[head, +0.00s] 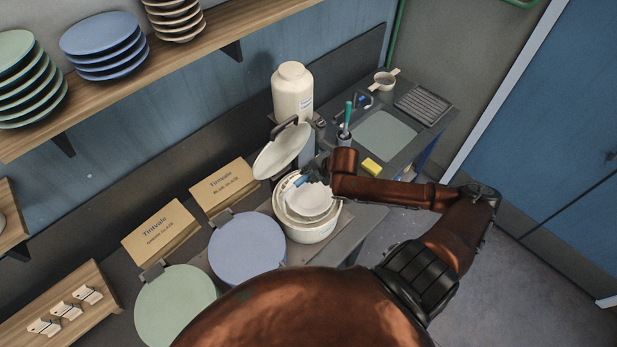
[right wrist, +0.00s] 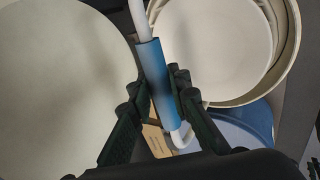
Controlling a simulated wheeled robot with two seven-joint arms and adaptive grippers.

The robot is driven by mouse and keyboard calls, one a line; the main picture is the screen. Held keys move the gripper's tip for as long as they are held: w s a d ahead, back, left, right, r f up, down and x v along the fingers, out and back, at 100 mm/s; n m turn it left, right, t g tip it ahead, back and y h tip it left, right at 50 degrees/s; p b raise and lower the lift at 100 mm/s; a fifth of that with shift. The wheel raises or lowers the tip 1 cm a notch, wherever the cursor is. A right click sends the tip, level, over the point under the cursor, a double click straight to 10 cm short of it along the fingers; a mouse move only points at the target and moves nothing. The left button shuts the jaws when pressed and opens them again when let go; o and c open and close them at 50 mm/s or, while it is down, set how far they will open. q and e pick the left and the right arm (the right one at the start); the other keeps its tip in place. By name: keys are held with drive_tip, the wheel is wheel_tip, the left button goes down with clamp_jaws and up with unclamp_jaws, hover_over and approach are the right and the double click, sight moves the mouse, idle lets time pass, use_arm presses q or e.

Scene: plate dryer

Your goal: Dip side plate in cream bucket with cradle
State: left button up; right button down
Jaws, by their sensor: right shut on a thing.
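The cream bucket (head: 312,234) stands on the bench with its pale lid (head: 283,150) tilted up behind it. A pale round side plate (head: 312,203) shows inside the bucket's rim; it also shows in the right wrist view (right wrist: 215,50). I cannot tell how deep it sits. My right gripper (head: 314,177) is over the bucket's far side, shut on the blue grip of the cradle handle (right wrist: 157,75), whose white rod runs up and down past the fingers. The cradle's lower part is hidden. My left gripper is not in view.
A blue lid (head: 247,247) and a green lid (head: 175,301) lie left of the bucket. Two labelled boxes (head: 160,231) (head: 223,186) stand behind them. A sink counter (head: 385,135) with a yellow sponge (head: 372,166) and rack (head: 423,104) is at the back right. Shelves with plates line the wall.

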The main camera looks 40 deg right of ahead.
drive_tip(key=shift+r, duration=1.85)
idle(1.0)
